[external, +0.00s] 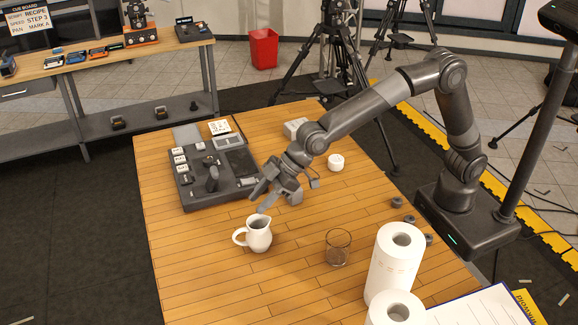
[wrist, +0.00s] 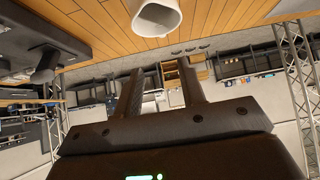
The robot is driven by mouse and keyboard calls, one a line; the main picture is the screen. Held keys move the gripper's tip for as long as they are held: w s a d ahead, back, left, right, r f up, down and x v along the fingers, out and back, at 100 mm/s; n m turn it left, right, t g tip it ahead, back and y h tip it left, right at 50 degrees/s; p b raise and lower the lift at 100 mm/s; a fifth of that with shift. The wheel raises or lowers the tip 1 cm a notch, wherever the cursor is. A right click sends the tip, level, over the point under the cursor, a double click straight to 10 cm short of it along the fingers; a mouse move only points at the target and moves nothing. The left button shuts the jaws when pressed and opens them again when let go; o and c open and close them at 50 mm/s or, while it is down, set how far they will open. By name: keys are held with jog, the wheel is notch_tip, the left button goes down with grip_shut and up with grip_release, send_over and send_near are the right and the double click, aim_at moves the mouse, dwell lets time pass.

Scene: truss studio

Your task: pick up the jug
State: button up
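The white jug (external: 258,238) stands upright on the wooden table, its handle on the left side in the external view. My gripper (external: 268,198) is in the air just beyond and above the jug, apart from it. In the wrist view, the jug (wrist: 156,16) is cut off by the top edge, beyond the tips of my two fingers. The fingers of my gripper (wrist: 161,82) are spread apart with nothing between them, so it is open.
A clear glass (external: 338,248) stands right of the jug. Paper rolls (external: 393,262) stand at the front right. A dark control panel (external: 213,168) lies behind the jug to the left. A small white object (external: 336,162) is farther back. Table in front of the jug is clear.

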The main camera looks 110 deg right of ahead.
aim_at(241, 229)
jog(key=x, duration=0.6)
jog(key=shift+w+f, duration=0.2)
jog(key=shift+w, duration=0.05)
jog(key=shift+w+a+f, duration=0.15)
jog(key=shift+w+f, duration=0.35)
jog(key=shift+f, duration=0.25)
jog(key=shift+w+a+f, duration=0.1)
jog(key=shift+w+f, duration=0.35)
jog(key=shift+f, duration=0.3)
jog(key=shift+w+a+f, duration=0.15)
jog(key=shift+w+f, duration=0.35)
jog(key=shift+f, duration=0.25)
jog(key=shift+c, duration=0.4)
grip_shut()
